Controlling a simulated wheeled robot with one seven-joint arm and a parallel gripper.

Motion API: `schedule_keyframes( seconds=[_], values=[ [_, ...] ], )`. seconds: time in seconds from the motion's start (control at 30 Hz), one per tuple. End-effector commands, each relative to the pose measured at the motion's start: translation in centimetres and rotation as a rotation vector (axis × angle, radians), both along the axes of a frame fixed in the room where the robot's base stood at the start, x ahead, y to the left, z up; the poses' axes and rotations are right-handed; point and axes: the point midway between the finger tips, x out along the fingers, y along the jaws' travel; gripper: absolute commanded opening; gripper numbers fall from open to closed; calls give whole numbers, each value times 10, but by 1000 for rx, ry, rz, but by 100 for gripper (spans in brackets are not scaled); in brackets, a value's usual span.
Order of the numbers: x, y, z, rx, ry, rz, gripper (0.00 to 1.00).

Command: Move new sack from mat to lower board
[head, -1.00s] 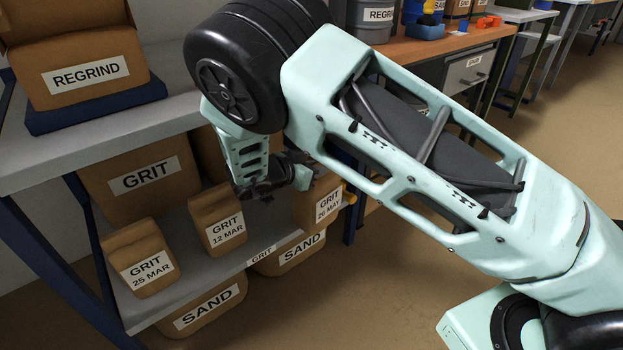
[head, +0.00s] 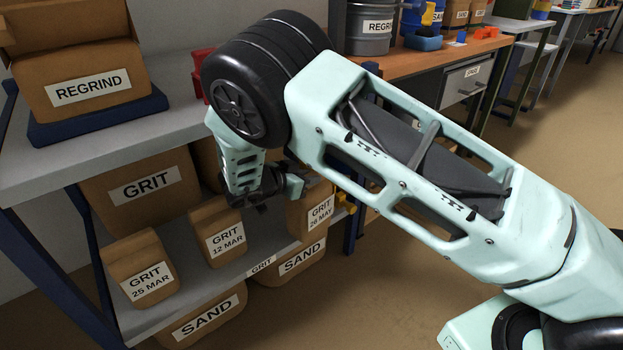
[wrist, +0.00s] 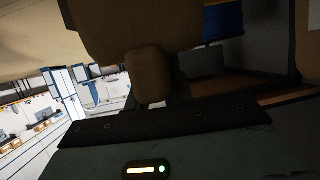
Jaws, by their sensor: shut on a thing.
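The brown sack labelled GRIT 26 MAY (head: 316,212) is upright at the right end of the lower board (head: 200,287). I cannot tell whether its base touches the board. My gripper (head: 283,188) is shut on the sack near its top; the fingertips are mostly hidden in the head view. In the wrist view brown sack material (wrist: 148,75) sits between the fingers. Left of it on the board stand the sacks GRIT 12 MAR (head: 222,237) and GRIT 25 MAR (head: 146,277). The mat is not clearly identifiable.
A large GRIT bag (head: 140,190) stands behind on the lower board. SAND bags (head: 205,318) are beneath it. A blue post (head: 355,225) stands just right of the held sack.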

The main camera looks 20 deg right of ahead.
Motion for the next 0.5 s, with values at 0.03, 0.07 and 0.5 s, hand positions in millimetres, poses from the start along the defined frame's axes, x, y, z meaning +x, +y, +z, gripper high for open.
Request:
schedule_keyframes(
  seconds=[0.03,0.07,0.5],
  values=[
    [6,1,0,-1,-4,0,0],
    [9,2,0,-1,-4,0,0],
    [50,16,-8,1,-5,-1,0]
  ],
)
